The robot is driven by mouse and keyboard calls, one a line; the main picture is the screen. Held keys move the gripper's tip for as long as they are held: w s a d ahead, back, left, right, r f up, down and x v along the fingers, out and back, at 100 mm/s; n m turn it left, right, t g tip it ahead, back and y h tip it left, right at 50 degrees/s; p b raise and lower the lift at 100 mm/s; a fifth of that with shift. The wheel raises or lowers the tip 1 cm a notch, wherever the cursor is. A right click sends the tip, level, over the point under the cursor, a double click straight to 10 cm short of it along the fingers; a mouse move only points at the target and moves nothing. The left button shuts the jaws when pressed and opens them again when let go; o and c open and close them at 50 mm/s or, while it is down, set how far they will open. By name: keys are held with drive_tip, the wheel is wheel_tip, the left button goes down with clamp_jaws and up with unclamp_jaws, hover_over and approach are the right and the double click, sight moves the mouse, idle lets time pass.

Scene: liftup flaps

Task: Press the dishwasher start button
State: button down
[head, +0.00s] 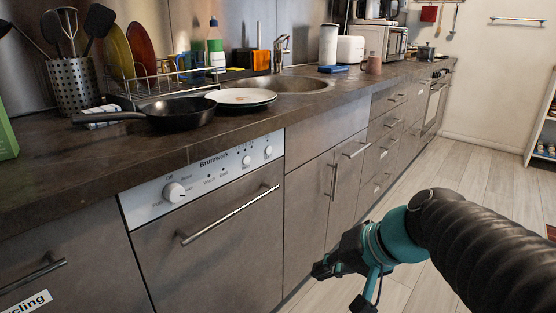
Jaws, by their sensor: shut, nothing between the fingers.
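The dishwasher (207,255) is built in under the counter at the left, its grey door closed below a white control panel (139,208). The panel has a large round knob (175,192) at its left, printed labels in the middle, and small round buttons (268,151) at its right end. Which button is the start button is too small to read. My gripper (318,272) is at the lower middle of the head view, right of the dishwasher and apart from it, low in front of the cabinet doors. It is shut and empty.
A bar handle (228,216) sticks out from the dishwasher door below the panel. A black pan (178,112) and white plates (241,97) rest on the counter (60,165) above. Cabinet handles (334,181) protrude at the right. The floor (480,150) at right is open.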

sight(270, 150)
drive_tip(key=w+r+m+t+y+b, duration=0.1)
drive_tip(key=w+r+m+t+y, duration=0.1)
drive_tip(key=w, duration=0.8)
drive_tip(key=w+d+r+m+t+y+b, duration=0.1)
drive_tip(key=w+r+m+t+y+b, duration=0.1)
drive_tip(key=w, duration=0.9)
wheel_tip(270, 150, up, 5)
drive_tip(key=m+t+y, duration=0.1)
drive_tip(key=t+y, duration=0.1)
drive_tip(key=y, duration=0.1)
drive_tip(key=shift+d+f+t+y, duration=0.2)
drive_tip(key=shift+t+y, duration=0.1)
drive_tip(key=shift+w, duration=0.1)
drive_tip(key=x, duration=1.4)
drive_tip(key=shift+p, duration=0.3)
